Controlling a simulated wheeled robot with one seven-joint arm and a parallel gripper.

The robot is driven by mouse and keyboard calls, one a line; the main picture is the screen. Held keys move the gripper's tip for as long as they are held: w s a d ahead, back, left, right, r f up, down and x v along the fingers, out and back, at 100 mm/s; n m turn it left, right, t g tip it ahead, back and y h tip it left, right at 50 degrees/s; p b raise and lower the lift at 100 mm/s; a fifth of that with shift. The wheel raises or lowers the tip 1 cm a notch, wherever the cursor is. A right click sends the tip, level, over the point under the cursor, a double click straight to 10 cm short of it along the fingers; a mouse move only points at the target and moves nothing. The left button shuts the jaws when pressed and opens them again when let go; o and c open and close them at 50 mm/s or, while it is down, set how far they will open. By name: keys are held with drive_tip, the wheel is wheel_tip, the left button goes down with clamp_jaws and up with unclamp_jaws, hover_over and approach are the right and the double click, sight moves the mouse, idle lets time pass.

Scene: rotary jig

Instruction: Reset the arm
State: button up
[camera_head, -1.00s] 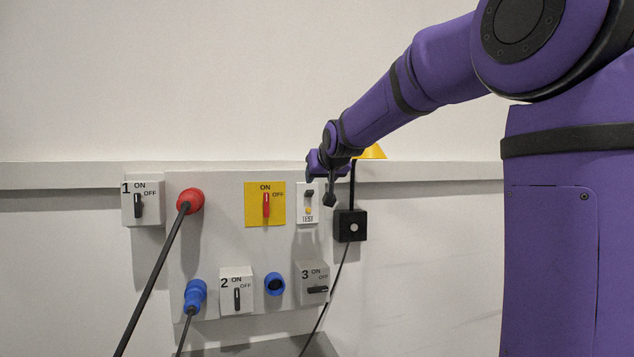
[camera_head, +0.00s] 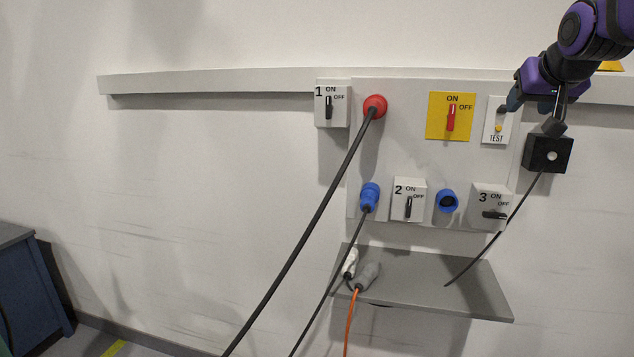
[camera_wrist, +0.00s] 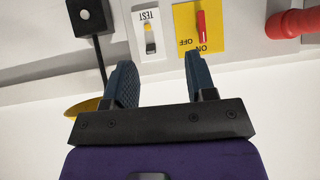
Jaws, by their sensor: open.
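My gripper (camera_wrist: 158,82) is open and empty in the wrist view, its two dark blue fingers spread apart. It also shows in the head view (camera_head: 530,98) at the upper right, in front of the wall panel (camera_head: 400,150) near the white TEST switch (camera_head: 497,118). In the wrist view, the TEST switch (camera_wrist: 150,35) and the yellow plate (camera_wrist: 205,20) with a red ON/OFF handle lie beyond the fingertips. My purple wrist covers part of the panel's right edge in the head view.
Red plug (camera_head: 375,106) and blue plug (camera_head: 369,197) with cables hang on the panel. Switch boxes 1 (camera_head: 332,103), 2 (camera_head: 409,200) and 3 (camera_head: 491,204), a black box (camera_head: 547,153) and a grey shelf (camera_head: 440,290) are around it. A blue cabinet (camera_head: 35,290) stands lower left.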

drive_tip(key=s+a+f+n+g, duration=0.1)
drive_tip(key=s+a+f, duration=0.2)
drive_tip(key=s, duration=0.6)
drive_tip(key=s+a+f+g+y, duration=0.1)
drive_tip(key=s+a+f, duration=0.3)
drive_tip(key=s, duration=0.5)
drive_tip(key=s+a+f+n+g+y, duration=0.1)
drive_tip(key=s+a+f+g, duration=0.2)
drive_tip(key=s+f, duration=0.4)
drive_tip(key=shift+s+a+f+n, duration=0.3)
drive_tip(key=shift+s, duration=0.9)
